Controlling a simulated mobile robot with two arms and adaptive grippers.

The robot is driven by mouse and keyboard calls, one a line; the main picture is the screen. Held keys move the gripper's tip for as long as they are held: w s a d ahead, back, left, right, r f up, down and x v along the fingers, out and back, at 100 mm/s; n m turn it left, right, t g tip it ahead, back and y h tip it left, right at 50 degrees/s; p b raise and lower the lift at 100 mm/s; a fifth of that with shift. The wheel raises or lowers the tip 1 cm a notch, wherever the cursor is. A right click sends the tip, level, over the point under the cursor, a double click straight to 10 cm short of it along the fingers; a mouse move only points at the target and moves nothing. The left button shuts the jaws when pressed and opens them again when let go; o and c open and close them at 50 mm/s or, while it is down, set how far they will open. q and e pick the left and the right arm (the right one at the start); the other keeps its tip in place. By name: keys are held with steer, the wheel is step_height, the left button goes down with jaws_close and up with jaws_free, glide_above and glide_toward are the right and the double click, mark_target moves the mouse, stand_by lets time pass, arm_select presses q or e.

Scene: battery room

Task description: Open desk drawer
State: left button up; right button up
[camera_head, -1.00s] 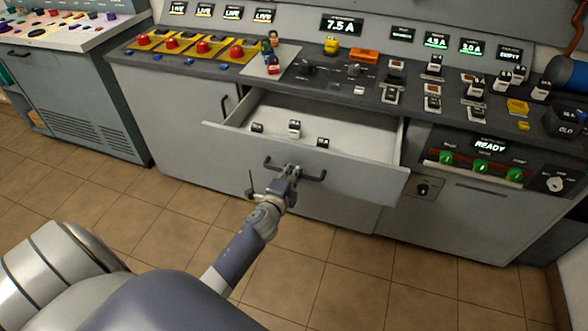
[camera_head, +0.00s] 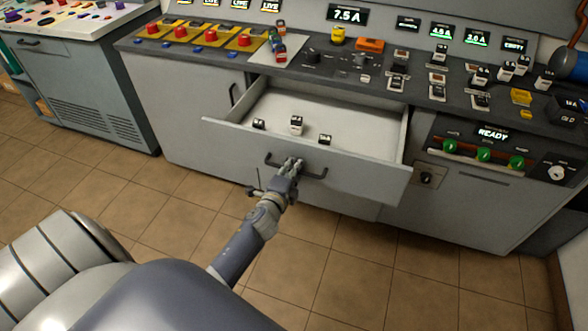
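The desk drawer (camera_head: 230,129) is a light grey drawer in the console desk and stands well open, its inside visible from above. Its front carries a dark bar handle (camera_head: 316,175). My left gripper (camera_head: 291,166) is at the middle of this handle, its fingers closed around the bar. The fingers hide that part of the handle. Several small black-and-white blocks, one of them at the middle (camera_head: 296,125), lie inside near the front. My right gripper is not in view.
The console top (camera_head: 330,66) above the drawer holds switches, red buttons and small blocks. A grey cabinet door (camera_head: 195,115) is left of the drawer, and a panel with green knobs (camera_head: 484,154) is right. Tiled floor (camera_head: 330,270) in front is clear.

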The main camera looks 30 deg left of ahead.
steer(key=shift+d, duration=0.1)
arm_select(q)
steer(key=v, duration=1.2)
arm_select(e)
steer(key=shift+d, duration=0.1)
arm_select(q)
steer(key=shift+f, duration=0.1)
